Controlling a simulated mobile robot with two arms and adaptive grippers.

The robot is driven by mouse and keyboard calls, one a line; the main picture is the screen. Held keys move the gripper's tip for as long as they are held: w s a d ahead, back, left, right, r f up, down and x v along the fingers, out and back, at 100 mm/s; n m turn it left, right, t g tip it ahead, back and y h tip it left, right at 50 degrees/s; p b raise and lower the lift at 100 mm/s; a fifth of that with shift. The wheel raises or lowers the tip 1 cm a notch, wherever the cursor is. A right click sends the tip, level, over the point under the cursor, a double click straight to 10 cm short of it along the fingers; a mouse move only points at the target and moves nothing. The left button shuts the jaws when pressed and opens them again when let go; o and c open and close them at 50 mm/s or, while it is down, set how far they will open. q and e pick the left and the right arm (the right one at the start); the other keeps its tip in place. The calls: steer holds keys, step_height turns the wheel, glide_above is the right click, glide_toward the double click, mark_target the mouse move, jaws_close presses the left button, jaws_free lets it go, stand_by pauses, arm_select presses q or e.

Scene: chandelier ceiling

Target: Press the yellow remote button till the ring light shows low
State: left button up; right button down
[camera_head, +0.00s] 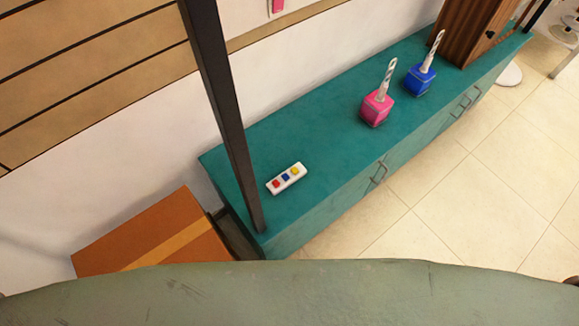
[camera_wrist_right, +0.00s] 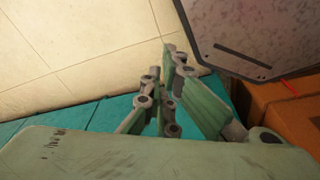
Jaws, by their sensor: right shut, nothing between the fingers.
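The white remote (camera_head: 286,178) lies on the teal cabinet top (camera_head: 325,118) in the head view. It has a red button (camera_head: 276,184), a blue button (camera_head: 286,177) and a yellow button (camera_head: 295,171); the yellow one is at its far right end. My right gripper (camera_wrist_right: 167,56) shows in the right wrist view, shut and empty, with part of a teal surface (camera_wrist_right: 30,126) behind it. The remote does not show in that view, and neither gripper shows in the head view. I cannot make out a ring light in either view.
A dark post (camera_head: 222,95) rises at the cabinet's left end, close to the remote. An orange box (camera_head: 150,235) stands left of it. A pink holder (camera_head: 376,108), a blue holder (camera_head: 419,80) and a wooden box (camera_head: 475,28) stand farther right. The cabinet top around the remote is clear.

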steer(key=w+a+r, duration=0.1)
steer(key=w+r, duration=0.7)
steer(key=r, duration=0.4)
step_height(320, 180, up, 19)
steer(key=n+t+y+p, duration=0.2)
steer(key=n+t+y, duration=0.4)
steer(key=n, duration=1)
glide_above(295, 171)
steer(key=a, duration=0.2)
steer(key=g, duration=0.1)
steer(key=shift+s+d+r+y, duration=0.1)
steer(key=shift+s+d+y, duration=0.1)
steer(key=shift+s+y, duration=0.1)
step_height(295, 171, down, 9)
steer(key=b, duration=0.7)
steer(key=shift+r, duration=0.1)
